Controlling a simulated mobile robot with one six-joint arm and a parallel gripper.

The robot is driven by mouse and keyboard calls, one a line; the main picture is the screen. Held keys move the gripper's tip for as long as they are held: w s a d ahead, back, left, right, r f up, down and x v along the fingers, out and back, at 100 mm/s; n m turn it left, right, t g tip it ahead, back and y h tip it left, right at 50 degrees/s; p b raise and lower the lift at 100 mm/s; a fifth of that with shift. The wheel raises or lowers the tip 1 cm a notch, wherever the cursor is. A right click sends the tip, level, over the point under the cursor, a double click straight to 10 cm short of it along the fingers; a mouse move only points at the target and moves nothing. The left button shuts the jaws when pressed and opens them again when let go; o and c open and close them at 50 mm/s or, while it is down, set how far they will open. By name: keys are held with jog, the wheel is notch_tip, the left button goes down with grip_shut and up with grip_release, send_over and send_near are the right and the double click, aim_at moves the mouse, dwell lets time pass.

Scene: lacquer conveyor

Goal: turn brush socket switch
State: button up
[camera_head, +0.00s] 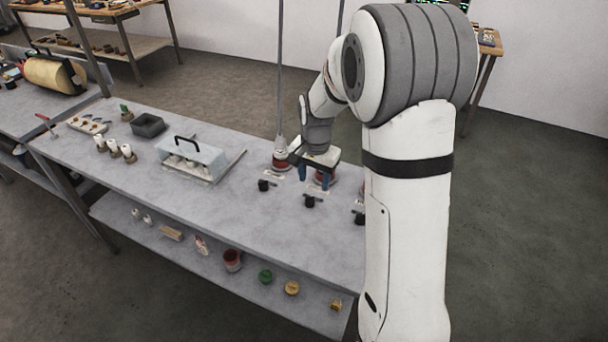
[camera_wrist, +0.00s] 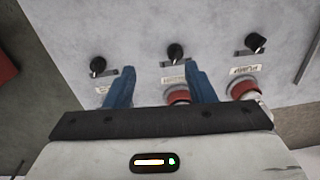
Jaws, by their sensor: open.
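Three black switch knobs stand in a row on the grey worktop, each with a small pale label. In the wrist view they are the left knob (camera_wrist: 97,65), the middle knob (camera_wrist: 175,52) and the right knob (camera_wrist: 256,42). The right label (camera_wrist: 245,70) reads PUMP; the other two are too blurred or covered to read. My gripper (camera_wrist: 160,70) has its two blue fingers apart and empty, between the left and middle knobs in that view. In the head view my gripper (camera_head: 314,178) is above the worktop, just behind the middle knob (camera_head: 309,201).
Red round parts (camera_wrist: 243,88) sit close to the knobs, one partly behind my finger. A clear case with a black handle (camera_head: 192,158) and a dark tray (camera_head: 148,125) stand left on the worktop (camera_head: 250,240).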

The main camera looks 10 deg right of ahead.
jog(key=m+p, duration=0.2)
send_over(310, 197)
jog(key=shift+g, duration=0.3)
notch_tip(310, 197, down, 5)
jog(key=shift+s+r, duration=0.1)
jog(key=shift+r, duration=0.05)
jog(key=shift+f+p, duration=0.55)
jog(key=shift+f, duration=3.45)
jog(key=shift+c, duration=0.5)
